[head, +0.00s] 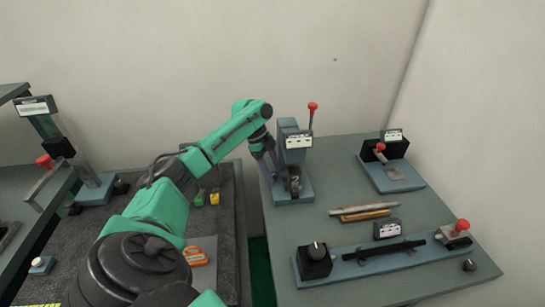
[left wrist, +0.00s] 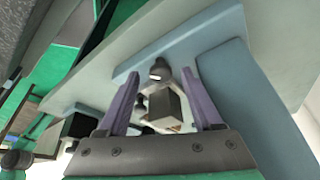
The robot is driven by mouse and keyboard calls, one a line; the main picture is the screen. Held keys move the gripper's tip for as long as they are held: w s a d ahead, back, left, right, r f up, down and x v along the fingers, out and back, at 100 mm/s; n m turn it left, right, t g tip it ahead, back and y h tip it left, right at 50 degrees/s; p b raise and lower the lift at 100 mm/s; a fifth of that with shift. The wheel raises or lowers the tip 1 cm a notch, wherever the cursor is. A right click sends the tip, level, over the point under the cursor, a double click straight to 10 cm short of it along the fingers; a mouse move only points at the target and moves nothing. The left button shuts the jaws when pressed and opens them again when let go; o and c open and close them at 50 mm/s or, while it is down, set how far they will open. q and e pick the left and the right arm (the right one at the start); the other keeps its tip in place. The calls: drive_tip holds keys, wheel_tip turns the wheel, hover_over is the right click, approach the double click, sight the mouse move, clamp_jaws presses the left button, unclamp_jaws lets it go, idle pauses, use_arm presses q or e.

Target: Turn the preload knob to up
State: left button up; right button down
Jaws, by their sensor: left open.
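My left gripper (head: 271,163) reaches in beside the blue-grey upright fixture (head: 294,135) at the table's back left. In the left wrist view its two purple fingers (left wrist: 158,82) are open, one on each side of a dark rounded knob (left wrist: 160,70) with a pale mark. The knob appears between or just beyond the fingertips; I cannot tell whether they touch it. A grey block sits just below it in that view. In the head view the arm and fixture largely hide this knob. I cannot read any label naming it as the preload knob. My right gripper is not seen.
A red-topped lever (head: 312,107) rises from the fixture. Another lever fixture (head: 390,172) stands at back right.

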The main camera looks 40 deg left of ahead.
use_arm(q)
drive_tip(key=shift+c, duration=0.4)
clamp_jaws()
drive_tip(key=shift+r+n+p, duration=0.2)
drive_tip(key=shift+n+p, duration=0.3)
drive_tip(key=shift+p, duration=0.5)
drive_tip(key=n+t+y+p, duration=0.1)
drive_tip(key=n+p, duration=0.2)
drive_tip(key=p, duration=0.1)
drive_tip(key=n+t+p, duration=0.1)
drive_tip(key=n+p, duration=0.2)
drive_tip(key=p, duration=0.2)
drive_tip(key=shift+s+d+r+n+y, duration=0.1)
drive_tip(key=shift+s+d+n+y, duration=0.1)
drive_tip(key=shift+n+y, duration=0.15)
drive_tip(key=shift+f+n+t+y+p, duration=0.2)
drive_tip(key=shift+n+t+y+p, duration=0.15)
drive_tip(key=shift+n+p, duration=0.45)
drive_tip(key=shift+n+y, duration=0.3)
drive_tip(key=shift+n, duration=0.25)
